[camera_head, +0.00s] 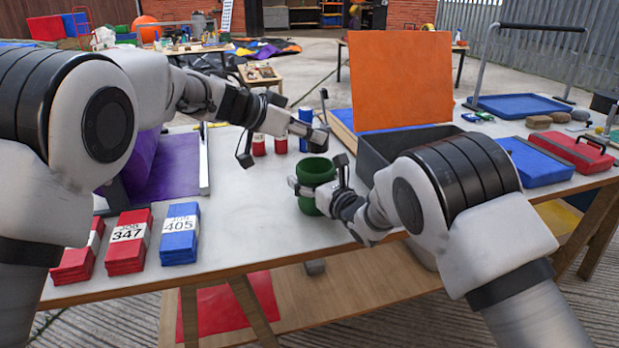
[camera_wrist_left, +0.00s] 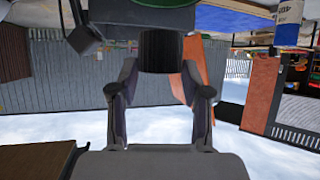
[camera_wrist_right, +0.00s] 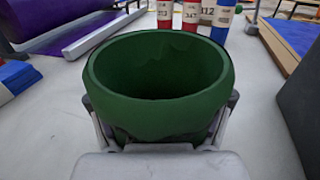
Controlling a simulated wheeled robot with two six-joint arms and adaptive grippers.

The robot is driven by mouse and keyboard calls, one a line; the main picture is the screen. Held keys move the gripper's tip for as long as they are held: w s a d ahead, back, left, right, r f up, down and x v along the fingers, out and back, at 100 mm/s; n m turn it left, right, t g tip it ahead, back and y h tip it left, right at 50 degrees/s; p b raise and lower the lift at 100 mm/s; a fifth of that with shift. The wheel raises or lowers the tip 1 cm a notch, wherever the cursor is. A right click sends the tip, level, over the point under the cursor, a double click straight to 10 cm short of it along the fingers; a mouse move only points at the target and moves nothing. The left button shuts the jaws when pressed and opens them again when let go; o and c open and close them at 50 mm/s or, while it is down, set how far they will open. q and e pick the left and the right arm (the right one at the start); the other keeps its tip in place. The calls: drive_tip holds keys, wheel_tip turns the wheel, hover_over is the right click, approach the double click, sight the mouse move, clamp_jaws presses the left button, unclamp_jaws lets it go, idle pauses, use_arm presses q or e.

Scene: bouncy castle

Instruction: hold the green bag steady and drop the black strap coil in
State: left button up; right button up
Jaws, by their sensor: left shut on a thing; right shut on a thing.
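The green bag (camera_head: 317,172) is a round, open-topped soft container near the table's front edge. It fills the middle of the right wrist view (camera_wrist_right: 160,95), rim up and upright. My right gripper (camera_head: 325,190) is shut on it, with fingers on both sides. The black strap coil (camera_wrist_left: 160,50) is a small dark cylinder between the fingers of my left gripper (camera_wrist_left: 160,92). In the head view my left gripper (camera_head: 317,137) is just above and beyond the bag. The coil is hard to make out there. The bag's bottom inside is hidden.
Red and blue labelled stacks (camera_head: 128,240) lie at the table's front left. Red cans (camera_head: 259,145) and a blue can (camera_head: 305,118) stand behind the bag. A grey bin (camera_head: 400,142) and an orange panel (camera_head: 400,80) are to its right. The table between stacks and bag is clear.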

use_arm(q)
drive_tip(key=shift+f, duration=0.95)
drive_tip(key=o, duration=1.3)
drive_tip(key=shift+c, duration=0.2)
drive_tip(key=v, duration=1.2)
use_arm(e)
drive_tip(key=o, duration=1.3)
drive_tip(key=shift+o, duration=0.2)
